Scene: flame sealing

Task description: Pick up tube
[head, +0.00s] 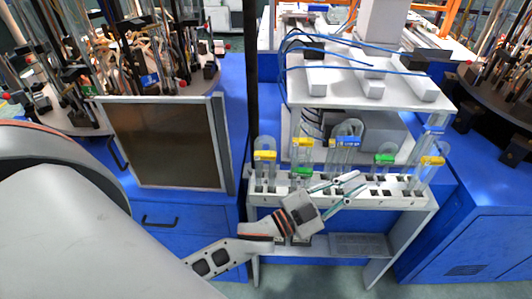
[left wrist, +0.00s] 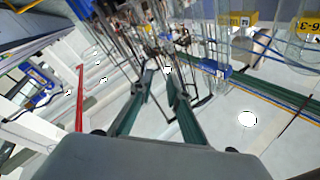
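Several clear glass tubes with coloured labels stand in a white rack (head: 420,196). They include a yellow-labelled tube (head: 265,157) at the left, another yellow one (head: 303,143), a blue-labelled group (head: 345,141), a green-labelled tube (head: 385,159) and a yellow one (head: 431,161) at the right. My left gripper (head: 356,184) is at the rack's front edge, its two fingers apart, pointing up and right. In the left wrist view the open fingers (left wrist: 162,82) point toward blurred clear tubes; no held tube shows between them. Which tube is closest I cannot tell. My right gripper is not in view.
A white shelf (head: 420,88) with blue cables stands over the back of the rack. A dark framed panel (head: 165,145) stands at the left. Blue cabinets (head: 490,245) flank the rack. Round tables with cluttered glassware stand at the back left and far right.

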